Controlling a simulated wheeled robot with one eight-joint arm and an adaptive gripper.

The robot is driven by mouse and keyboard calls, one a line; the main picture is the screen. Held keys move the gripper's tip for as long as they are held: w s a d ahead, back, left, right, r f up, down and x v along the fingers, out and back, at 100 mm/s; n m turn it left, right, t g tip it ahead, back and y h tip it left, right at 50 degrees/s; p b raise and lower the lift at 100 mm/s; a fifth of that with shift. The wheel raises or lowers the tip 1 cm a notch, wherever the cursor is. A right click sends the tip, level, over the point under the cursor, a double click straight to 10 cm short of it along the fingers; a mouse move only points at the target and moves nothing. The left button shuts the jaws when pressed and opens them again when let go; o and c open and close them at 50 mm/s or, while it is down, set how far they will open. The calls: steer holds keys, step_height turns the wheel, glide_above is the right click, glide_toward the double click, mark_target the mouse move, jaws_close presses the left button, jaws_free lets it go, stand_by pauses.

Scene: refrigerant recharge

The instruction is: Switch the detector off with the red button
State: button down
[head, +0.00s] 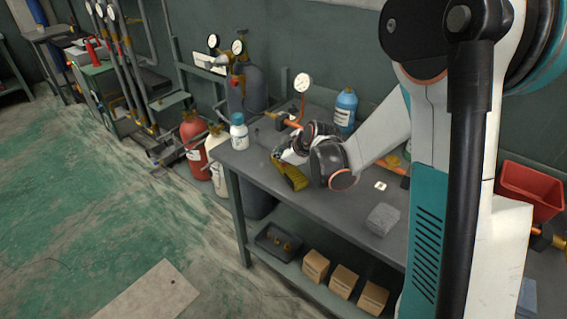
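A yellow and dark handheld device (289,173), which looks like the detector, lies on the grey workbench left of my wrist. Its red button cannot be made out at this size. My gripper (287,155) is at the end of my arm, right over or beside the far end of the device. My wrist hides part of the bench behind it. The fingers are small and partly covered, so I cannot tell whether they are open, shut or touching the device.
On the workbench (247,168) stand a white bottle with a blue cap (239,133), a blue bottle (345,110) and a pressure gauge (303,83). A grey block (382,219) lies nearer. A red bin (530,190) is at right. Gas cylinders (194,145) stand left of the bench.

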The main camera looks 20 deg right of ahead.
mark_target(282, 166)
steer(key=shift+r, duration=0.1)
step_height(282, 166, up, 6)
steer(key=p, duration=0.4)
steer(key=shift+d, duration=0.1)
stand_by(0.4)
